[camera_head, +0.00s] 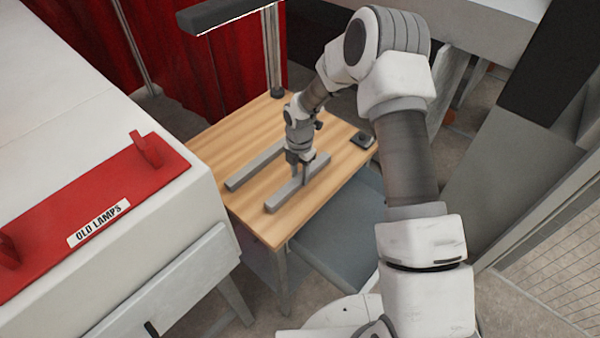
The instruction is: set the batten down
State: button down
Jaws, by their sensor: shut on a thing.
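My gripper (301,178) points down over the wooden table and is shut on a grey batten (284,198). The batten is a straight bar lying level, slanting from lower left to upper right, with the fingers near its middle. It is at or very close to the tabletop; I cannot tell whether it touches. The fingers hide part of it. A second, similar grey bar (245,175) lies to its left, roughly parallel and apart from it, its far end partly behind my gripper.
The wooden table (258,224) has bare wood around both bars. A lamp post (273,60) stands at its back corner, and a small dark object (362,139) lies at its right edge. A white machine with a red panel (125,190) labelled "OLD LAMPS" stands at left.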

jog(key=shift+f, duration=0.25)
jog(key=c, duration=0.5)
grip_release()
jog(key=shift+r, duration=0.1)
jog(key=shift+r, duration=0.1)
